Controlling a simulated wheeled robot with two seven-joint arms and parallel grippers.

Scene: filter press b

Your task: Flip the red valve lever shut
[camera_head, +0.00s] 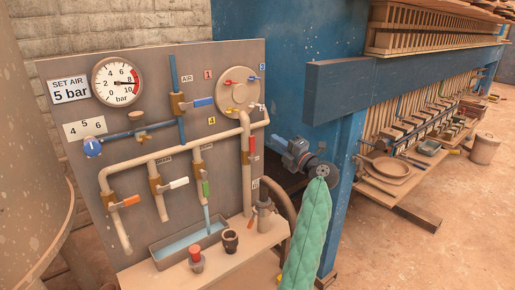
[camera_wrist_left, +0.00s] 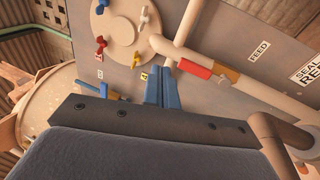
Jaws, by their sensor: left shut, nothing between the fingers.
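The red valve lever (camera_head: 253,144) sits on the right-hand vertical pipe of the grey panel and lies along that pipe. In the left wrist view the red lever (camera_wrist_left: 195,68) shows beside the pipe, close to the FEED label. My left gripper (camera_head: 279,144) is right of the lever in the head view, in front of the panel, with its blue fingers together and empty. In the left wrist view the shut fingers (camera_wrist_left: 158,86) point toward the panel, left of the lever and apart from it in the picture. My right gripper is not in view.
A round plate (camera_head: 239,95) with small coloured levers, one red, is above. Orange (camera_head: 131,201), white (camera_head: 178,183), green (camera_head: 206,189) and blue (camera_head: 203,102) levers are left.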

